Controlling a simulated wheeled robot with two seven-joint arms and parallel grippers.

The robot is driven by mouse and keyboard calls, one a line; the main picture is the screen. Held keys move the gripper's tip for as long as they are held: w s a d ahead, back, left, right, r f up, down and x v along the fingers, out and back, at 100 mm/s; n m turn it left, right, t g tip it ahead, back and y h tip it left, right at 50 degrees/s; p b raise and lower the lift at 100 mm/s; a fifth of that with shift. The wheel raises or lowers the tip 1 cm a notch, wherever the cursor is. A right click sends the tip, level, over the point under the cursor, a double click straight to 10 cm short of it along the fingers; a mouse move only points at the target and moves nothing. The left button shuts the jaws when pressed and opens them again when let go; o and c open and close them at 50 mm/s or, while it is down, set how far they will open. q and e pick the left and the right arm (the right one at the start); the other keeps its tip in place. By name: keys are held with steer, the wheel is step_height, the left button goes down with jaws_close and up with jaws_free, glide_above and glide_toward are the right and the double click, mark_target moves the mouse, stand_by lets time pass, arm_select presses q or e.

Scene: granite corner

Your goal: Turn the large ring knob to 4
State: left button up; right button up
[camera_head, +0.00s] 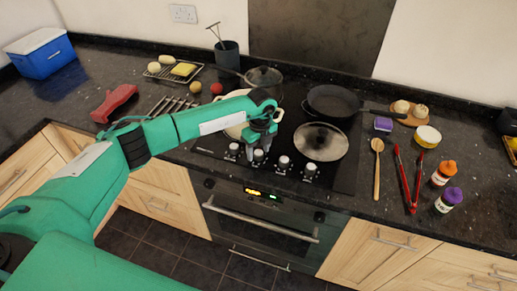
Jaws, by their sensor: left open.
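A row of several silver control knobs runs along the front of the black hob, below the pans. The leftmost knob (233,150) stands left of my gripper, and another knob (258,156) is directly under it. Two more knobs (284,163) and (310,170) stand to the right. Which one is the large ring knob, and the number it points to, is too small to tell. My left gripper (261,146) is open, pointing down at the second knob; I cannot tell whether it touches it. My right gripper is not in view.
A wooden spoon (377,165) and red tongs (408,182) lie right. The oven (262,215) is below.

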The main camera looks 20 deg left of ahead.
arm_select(q)
steer(key=c, duration=1)
steer(key=shift+o, duration=0.2)
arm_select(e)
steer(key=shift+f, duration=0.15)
